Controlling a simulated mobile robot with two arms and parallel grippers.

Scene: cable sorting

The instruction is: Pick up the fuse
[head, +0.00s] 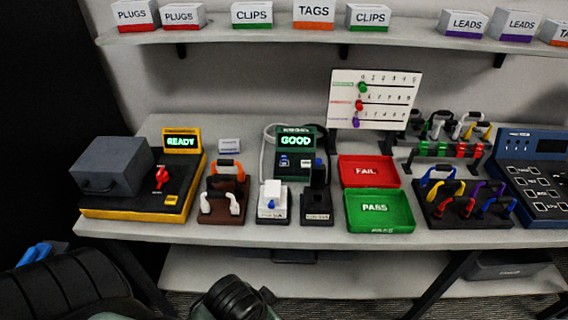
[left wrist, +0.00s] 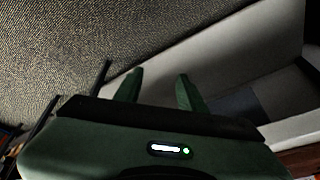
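I cannot pick out a fuse for certain in either view. In the head view, a white fixture (head: 271,203) with a small blue piece on top stands at the middle of the bench, and a dark fixture (head: 317,205) stands right beside it. Behind them is a tester (head: 296,160) whose screen reads GOOD. My left gripper (left wrist: 156,82) shows in the left wrist view with its two fingers apart and nothing between them, away from the bench items. My right gripper is not in view.
A red FAIL tray (head: 368,172) and a green PASS tray (head: 379,224) lie right of the tester. A yellow-edged READY station (head: 135,212) and a rack of handled leads (head: 201,213) stand left. A blue panel (head: 540,160) stands far right. A shelf (head: 400,32) with labelled boxes hangs above.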

